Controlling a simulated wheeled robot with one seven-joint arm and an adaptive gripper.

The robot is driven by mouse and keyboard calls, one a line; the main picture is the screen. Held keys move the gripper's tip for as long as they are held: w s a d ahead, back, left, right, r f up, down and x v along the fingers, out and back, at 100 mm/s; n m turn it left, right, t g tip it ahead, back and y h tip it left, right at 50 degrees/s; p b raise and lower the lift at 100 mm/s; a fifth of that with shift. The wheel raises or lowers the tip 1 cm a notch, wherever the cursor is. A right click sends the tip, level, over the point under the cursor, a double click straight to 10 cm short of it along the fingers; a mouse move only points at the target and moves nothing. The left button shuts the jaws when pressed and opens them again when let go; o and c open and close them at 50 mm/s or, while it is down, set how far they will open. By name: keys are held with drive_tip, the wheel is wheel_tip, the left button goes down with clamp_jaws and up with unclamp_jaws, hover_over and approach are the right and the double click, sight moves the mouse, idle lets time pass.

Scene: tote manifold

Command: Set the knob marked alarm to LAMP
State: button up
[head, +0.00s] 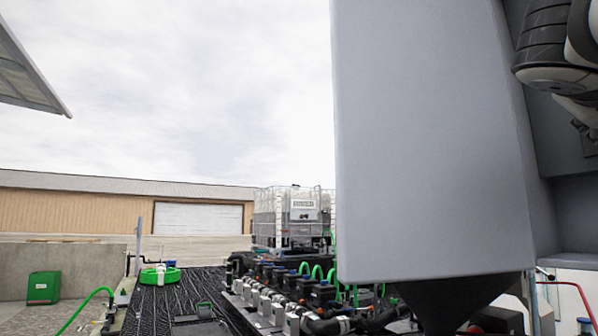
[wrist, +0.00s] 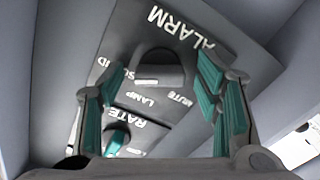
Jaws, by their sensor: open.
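In the wrist view the dark alarm knob (wrist: 158,66) sits on a dark panel under the white word ALARM, which appears upside down. The labels LAMP, MUTE and a partly hidden one that seems to be SOUND are around it. The knob has a pale strip along its lower edge; I cannot tell which label it points to. My gripper (wrist: 156,82) is open, with its teal-padded fingers on either side of the knob in the picture. I see no contact with it, and the remaining distance is unclear. The knob is not visible in the head view.
A second knob (wrist: 117,139), marked RATE and partly teal, sits beside the alarm knob, near my left finger. Grey walls flank the panel. In the head view a large grey housing (head: 430,140) blocks much of the right side; a row of valves (head: 285,300) lies below.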

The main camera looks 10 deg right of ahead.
drive_tip(key=c, duration=1.2)
drive_tip(key=shift+o, duration=0.2)
drive_tip(key=shift+n, duration=0.3)
drive_tip(key=n+p, duration=0.2)
drive_tip(key=n, duration=0.9)
drive_tip(key=shift+r, duration=0.15)
drive_tip(key=o, duration=1.2)
drive_tip(key=shift+c, duration=0.2)
